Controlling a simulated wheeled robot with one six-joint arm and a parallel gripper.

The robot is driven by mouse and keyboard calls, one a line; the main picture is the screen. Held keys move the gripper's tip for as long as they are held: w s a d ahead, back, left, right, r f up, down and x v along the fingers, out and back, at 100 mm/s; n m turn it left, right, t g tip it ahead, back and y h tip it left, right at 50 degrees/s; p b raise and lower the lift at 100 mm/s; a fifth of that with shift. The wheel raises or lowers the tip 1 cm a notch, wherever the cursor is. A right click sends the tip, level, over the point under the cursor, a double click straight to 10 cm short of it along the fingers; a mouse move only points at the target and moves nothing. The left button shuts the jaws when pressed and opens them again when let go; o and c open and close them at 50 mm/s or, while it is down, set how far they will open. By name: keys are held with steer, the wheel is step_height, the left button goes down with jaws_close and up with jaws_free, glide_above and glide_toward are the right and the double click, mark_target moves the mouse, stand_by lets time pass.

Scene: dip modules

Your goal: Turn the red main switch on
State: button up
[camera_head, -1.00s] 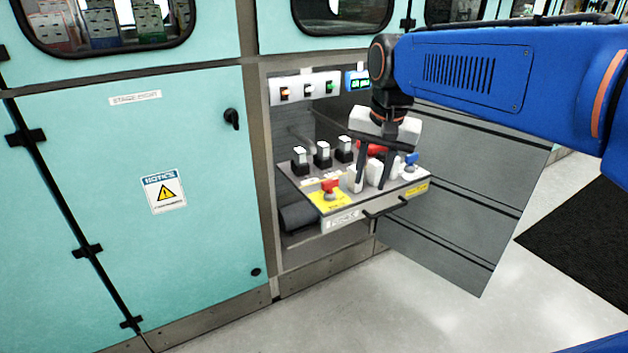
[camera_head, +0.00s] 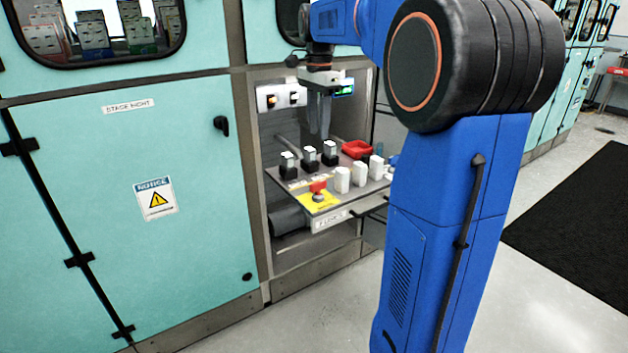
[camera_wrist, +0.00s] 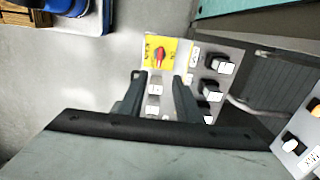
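The red main switch (camera_head: 318,187) sits on a yellow plate (camera_head: 325,202) at the front left corner of the pulled-out panel. In the wrist view the red switch (camera_wrist: 159,56) lies just beyond my fingertips, roughly centred between them. Its on or off position is too small to read. My gripper (camera_head: 319,134) points down above the rear part of the panel, clear of the switch. In the wrist view my gripper (camera_wrist: 159,77) has its two fingers well apart with nothing held between them.
Several black holders with white tops (camera_head: 310,157) stand behind white blocks (camera_head: 359,174) on the panel. A red tray-like item (camera_head: 357,149) is at the back. A teal cabinet door (camera_head: 100,230) is to the left.

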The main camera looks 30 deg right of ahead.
mark_target(318, 182)
step_height(318, 182, down, 17)
steer(key=shift+r, duration=0.15)
stand_by(0.4)
jaws_close()
